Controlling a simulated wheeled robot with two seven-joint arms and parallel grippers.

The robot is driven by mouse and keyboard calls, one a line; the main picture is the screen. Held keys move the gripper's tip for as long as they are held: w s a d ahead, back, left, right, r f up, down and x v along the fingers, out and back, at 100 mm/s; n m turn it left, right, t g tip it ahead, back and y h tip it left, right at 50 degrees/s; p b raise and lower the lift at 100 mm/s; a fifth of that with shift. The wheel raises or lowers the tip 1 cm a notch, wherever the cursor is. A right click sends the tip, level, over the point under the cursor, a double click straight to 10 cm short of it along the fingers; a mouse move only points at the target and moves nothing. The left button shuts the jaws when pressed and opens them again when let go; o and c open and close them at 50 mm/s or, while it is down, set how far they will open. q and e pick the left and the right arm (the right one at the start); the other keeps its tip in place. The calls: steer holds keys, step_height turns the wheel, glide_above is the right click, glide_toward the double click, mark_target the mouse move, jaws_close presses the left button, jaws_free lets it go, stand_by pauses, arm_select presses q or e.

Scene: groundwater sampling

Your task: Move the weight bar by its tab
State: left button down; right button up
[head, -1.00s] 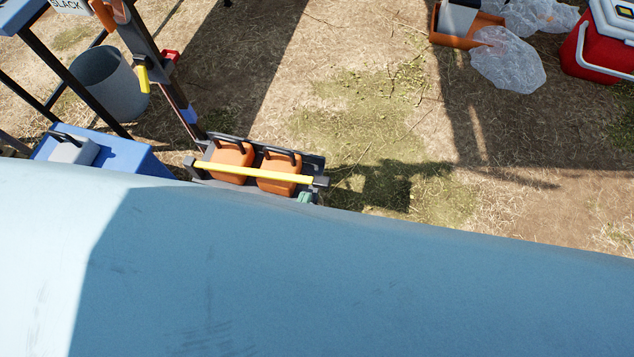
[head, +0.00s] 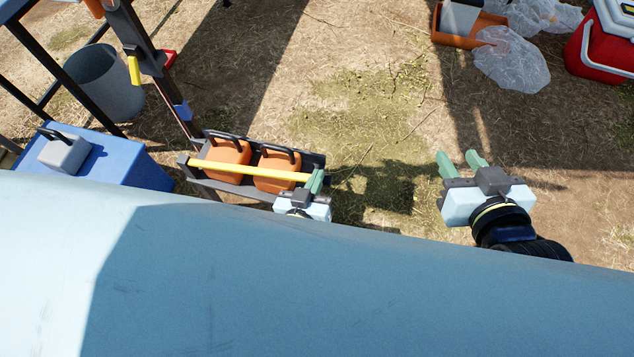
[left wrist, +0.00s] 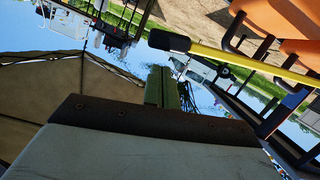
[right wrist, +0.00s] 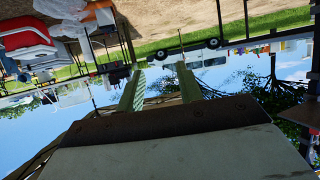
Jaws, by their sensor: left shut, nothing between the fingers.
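The yellow weight bar (head: 245,172) lies across the front of two orange weights (head: 228,160) in a dark tray. In the left wrist view the bar (left wrist: 245,62) ends in a black tab (left wrist: 168,40). My left gripper (head: 316,181) is shut and empty at the bar's right end, and its fingers hide that end in the head view. In the left wrist view its fingers (left wrist: 161,86) stand close to the black tab; I cannot tell whether they touch it. My right gripper (head: 460,163) is open and empty, well to the right over bare ground.
A dark post (head: 150,60) with a yellow piece rises behind the tray. A blue box (head: 110,160) with a grey block and a grey bucket (head: 105,85) stand left. An orange bin (head: 470,38), plastic bags (head: 512,58) and a red cooler (head: 600,50) lie far right.

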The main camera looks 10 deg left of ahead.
arm_select(q)
steer(key=shift+d+f+b, duration=0.1)
steer(key=shift+f+b, duration=0.25)
steer(key=shift+f, duration=0.25)
arm_select(e)
steer(key=shift+w+a+r+t+y, duration=0.15)
steer(key=shift+w+a+r+t, duration=0.1)
steer(key=shift+r+t, duration=0.3)
steer(key=shift+w+a+r+t+y, duration=0.2)
steer(key=shift+r+t, duration=0.2)
steer(key=shift+r, duration=0.35)
steer(key=shift+w+a+r+t+y, duration=0.15)
steer(key=shift+w+r+t, duration=0.1)
steer(key=shift+r+t, duration=0.3)
steer(key=shift+r, duration=0.1)
